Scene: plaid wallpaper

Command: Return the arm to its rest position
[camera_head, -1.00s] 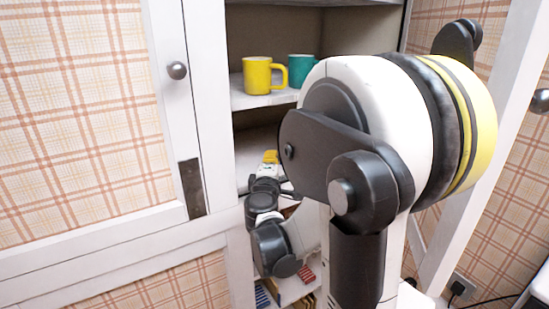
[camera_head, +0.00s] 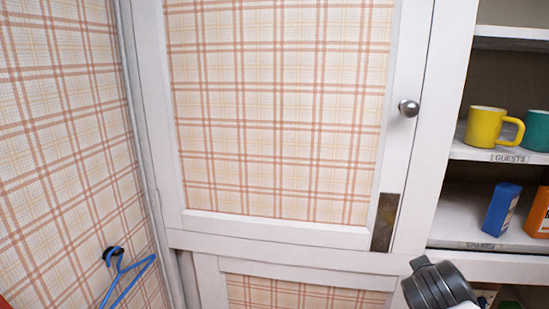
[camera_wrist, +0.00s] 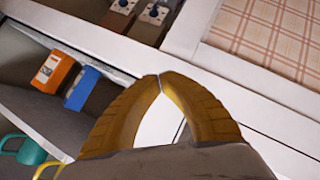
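My gripper (camera_wrist: 160,77) shows in the wrist view as two curved yellow fingers with their tips together. It is shut, and I see nothing held between the fingers. White cabinet woodwork shows beyond it and through the gap behind the tips. In the head view, a dark and white part of my arm shows at the bottom right, in front of the cabinet's lower part. The rest of my arm and my gripper are out of that view.
A closed plaid door (camera_head: 275,115) with a round knob (camera_head: 408,108) stands left of open shelves. The shelves hold a yellow mug (camera_head: 487,126), a teal mug (camera_head: 538,130), a blue box (camera_head: 501,210) and an orange box (camera_head: 540,213). A blue hanger (camera_head: 130,275) hangs at lower left.

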